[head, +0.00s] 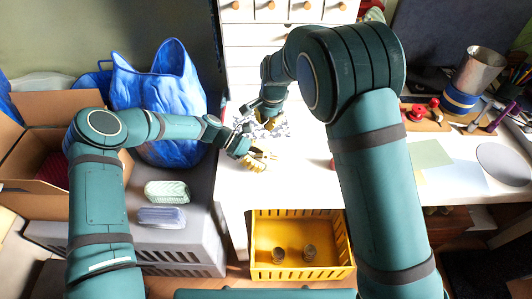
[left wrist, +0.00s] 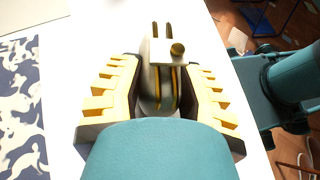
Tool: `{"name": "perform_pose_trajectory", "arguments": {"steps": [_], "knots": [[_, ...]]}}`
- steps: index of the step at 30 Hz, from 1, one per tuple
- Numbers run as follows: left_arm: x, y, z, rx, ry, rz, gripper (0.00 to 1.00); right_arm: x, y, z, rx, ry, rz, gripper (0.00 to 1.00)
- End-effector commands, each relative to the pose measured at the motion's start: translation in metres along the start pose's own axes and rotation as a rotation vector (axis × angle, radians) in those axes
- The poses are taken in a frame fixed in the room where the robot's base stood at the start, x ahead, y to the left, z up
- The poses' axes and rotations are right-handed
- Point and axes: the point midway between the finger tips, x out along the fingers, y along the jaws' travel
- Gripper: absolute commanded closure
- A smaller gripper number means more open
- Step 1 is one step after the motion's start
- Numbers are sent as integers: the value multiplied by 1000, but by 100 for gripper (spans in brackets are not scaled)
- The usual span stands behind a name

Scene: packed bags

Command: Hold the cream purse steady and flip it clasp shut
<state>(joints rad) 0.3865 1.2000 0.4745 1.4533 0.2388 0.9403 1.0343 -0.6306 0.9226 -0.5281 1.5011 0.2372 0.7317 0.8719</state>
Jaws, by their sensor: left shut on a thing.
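In the left wrist view, a small cream purse (left wrist: 161,50) with a round gold knob stands between the two yellow fingers of my left gripper (left wrist: 160,85). Its gold-edged frame shows as two narrow strips with a thin gap; I cannot tell if the clasp is shut. In the head view, my left gripper (head: 262,160) is over the white table near its left edge, and the purse is too hidden there to make out. My right gripper (head: 266,118) is just above and behind it, over the patterned cloth; its fingers are mostly hidden.
A blue-and-white patterned cloth (left wrist: 18,115) lies on the white table (head: 285,182). A yellow crate (head: 300,268) holding two small cans is below the front edge. A blue bag (head: 160,95) stands at the left. Tools and a metal cup (head: 478,72) are at the right.

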Motion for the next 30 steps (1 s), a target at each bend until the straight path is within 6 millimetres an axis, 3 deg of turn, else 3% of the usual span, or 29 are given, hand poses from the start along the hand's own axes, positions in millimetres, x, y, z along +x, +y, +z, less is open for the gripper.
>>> {"name": "perform_pose_trajectory", "arguments": {"steps": [3, 4, 6, 19, 30], "knots": [[0, 0, -1, -1, 2, 1, 83, 0, 0, 0, 0, 0, 0, 100], [0, 0, -1, -1, 2, 1, 51, 0, 0, 0, 0, 0, 0, 100], [0, 0, -1, 0, 1, 1, 32, 0, 0, 0, 0, 0, 0, 100], [-10, 0, 0, 0, 2, 1, 32, 0, 0, 0, 0, 0, 0, 100], [-80, 0, -1, 0, 4, 4, 32, 0, 0, 0, 0, 0, 0, 100]]}}
